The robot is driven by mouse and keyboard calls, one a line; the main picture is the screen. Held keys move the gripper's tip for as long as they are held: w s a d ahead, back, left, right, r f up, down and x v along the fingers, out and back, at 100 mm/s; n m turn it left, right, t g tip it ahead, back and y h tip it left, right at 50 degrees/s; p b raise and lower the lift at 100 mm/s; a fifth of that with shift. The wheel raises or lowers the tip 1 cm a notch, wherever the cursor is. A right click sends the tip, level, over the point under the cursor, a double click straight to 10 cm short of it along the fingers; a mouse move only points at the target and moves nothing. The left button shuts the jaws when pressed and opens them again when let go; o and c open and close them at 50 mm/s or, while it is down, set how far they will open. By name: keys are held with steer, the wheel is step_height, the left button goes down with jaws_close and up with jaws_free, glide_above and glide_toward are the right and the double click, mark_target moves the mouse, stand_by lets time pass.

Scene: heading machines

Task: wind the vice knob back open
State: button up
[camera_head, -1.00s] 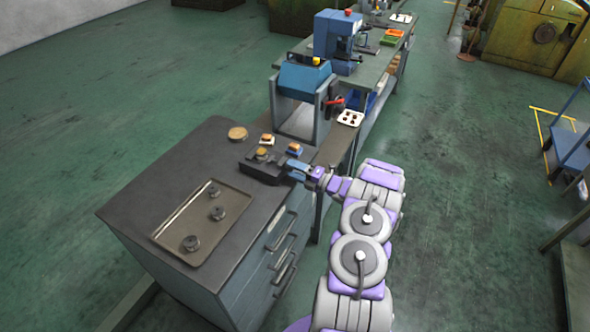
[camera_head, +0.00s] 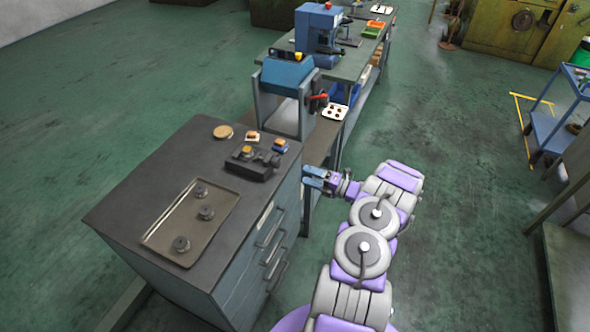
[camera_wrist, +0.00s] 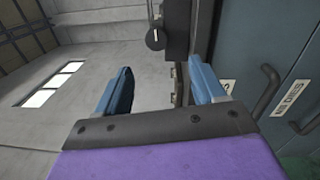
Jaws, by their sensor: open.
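The vice (camera_head: 250,166) is a dark block on the cabinet top, near its right edge, with a round brass-coloured piece on it. In the wrist view the vice (camera_wrist: 176,35) shows at the top, with a round black knob (camera_wrist: 155,39) bearing a pale mark. My gripper (camera_head: 305,176) is off the right side of the cabinet, apart from the vice. In the wrist view its two blue fingers (camera_wrist: 160,80) are spread with nothing between them. The knob lies beyond the fingertips, not touched. How far the vice jaws stand apart cannot be told.
The cabinet (camera_head: 150,165) has drawer handles on its right face, close to my gripper. A tray (camera_head: 217,222) with several dark round parts lies on top. A blue machine (camera_head: 288,73) stands behind. The floor right of my arm is clear.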

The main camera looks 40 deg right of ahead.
steer(key=v, duration=0.6)
stand_by(0.5)
